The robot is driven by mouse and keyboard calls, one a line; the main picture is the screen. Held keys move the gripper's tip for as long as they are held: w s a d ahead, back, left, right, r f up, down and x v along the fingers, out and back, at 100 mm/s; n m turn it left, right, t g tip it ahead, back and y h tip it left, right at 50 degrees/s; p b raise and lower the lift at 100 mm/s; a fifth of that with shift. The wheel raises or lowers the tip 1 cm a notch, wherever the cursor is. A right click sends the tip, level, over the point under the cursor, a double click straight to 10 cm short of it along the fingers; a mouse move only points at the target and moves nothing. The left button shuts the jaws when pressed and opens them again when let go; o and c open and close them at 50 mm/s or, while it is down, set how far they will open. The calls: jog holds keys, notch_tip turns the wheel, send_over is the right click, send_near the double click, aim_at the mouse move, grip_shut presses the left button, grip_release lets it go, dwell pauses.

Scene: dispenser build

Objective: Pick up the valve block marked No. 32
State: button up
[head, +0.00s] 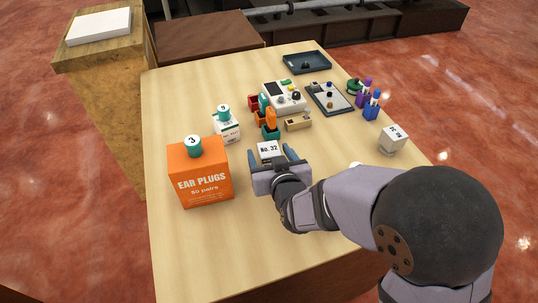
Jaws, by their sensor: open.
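The valve block marked No. 32 (268,149) is a small white block with dark lettering, near the middle of the wooden table. My gripper (270,158) is open, its two blue-grey fingers pointing away from the camera toward the block. In this view the fingers appear at either side of the block's near part. The gripper hides the block's lower part, so I cannot tell whether the fingers touch it.
An orange ear plugs box (202,172) stands left of my gripper, with a teal-capped white box (227,126) behind it. Another marked white block (393,139) stands at the right. A panel device (283,96) and dark trays (307,62) are farther back. The table's front left is clear.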

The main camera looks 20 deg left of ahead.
aim_at(266, 144)
jog(key=shift+w, duration=0.1)
jog(key=shift+w+a+f+p, duration=0.1)
jog(key=shift+w+a+p, duration=0.25)
jog(key=shift+w+p, duration=0.1)
jog(key=shift+p+x, duration=0.65)
jog(key=shift+x, duration=1.3)
jog(key=c, duration=1.6)
notch_tip(266, 144, up, 10)
jog(key=b, duration=0.1)
